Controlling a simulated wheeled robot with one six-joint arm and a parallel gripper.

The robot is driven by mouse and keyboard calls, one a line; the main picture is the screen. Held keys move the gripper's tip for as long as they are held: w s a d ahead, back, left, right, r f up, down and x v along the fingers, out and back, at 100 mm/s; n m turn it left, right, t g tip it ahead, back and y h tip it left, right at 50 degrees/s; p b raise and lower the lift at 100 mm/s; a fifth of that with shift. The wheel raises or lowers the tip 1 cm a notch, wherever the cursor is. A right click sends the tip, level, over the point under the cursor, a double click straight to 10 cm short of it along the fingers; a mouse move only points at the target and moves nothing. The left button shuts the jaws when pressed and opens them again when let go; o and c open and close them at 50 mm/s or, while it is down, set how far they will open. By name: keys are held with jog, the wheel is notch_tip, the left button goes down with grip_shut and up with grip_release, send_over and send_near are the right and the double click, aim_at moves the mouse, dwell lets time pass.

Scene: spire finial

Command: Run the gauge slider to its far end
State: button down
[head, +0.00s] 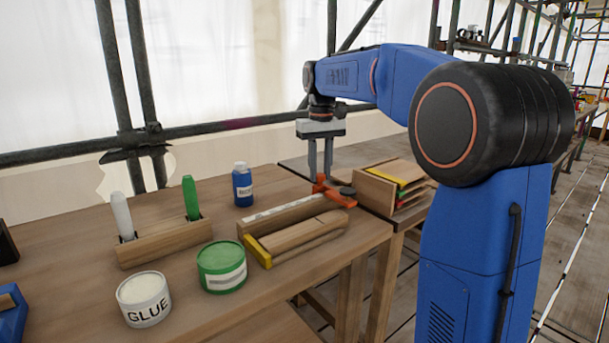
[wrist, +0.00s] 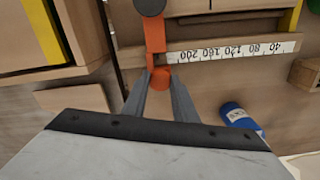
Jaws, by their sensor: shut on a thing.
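The gauge slider (head: 334,192) is an orange piece with a dark round knob. It sits on a wooden gauge rail (head: 285,212) with a white printed scale (wrist: 235,50), near the rail's right end in the head view. In the wrist view the orange slider (wrist: 155,35) lies by the high-number end of the scale, near 200. My gripper (head: 320,180) points down at the slider. Its grey fingers are shut on the slider's orange upright part, which also shows between the fingertips in the wrist view (wrist: 161,78).
A blue bottle (head: 242,186) stands behind the rail. A green tin (head: 221,267), a glue pot (head: 144,299) and a wooden holder (head: 166,243) with two markers stand to the left. A wooden box (head: 375,190) with boards is close on the right.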

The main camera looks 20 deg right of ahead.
jog(key=shift+w+d, duration=0.35)
jog(key=shift+d, duration=0.6)
jog(key=shift+w+d, duration=0.3)
jog(key=shift+d, duration=0.6)
jog(key=shift+r, duration=0.1)
jog(key=c, duration=1.4)
grip_release()
jog(key=shift+d, duration=0.15)
jog(key=shift+c, duration=0.2)
notch_tip(320, 180, up, 17)
jog(key=shift+r, duration=0.15)
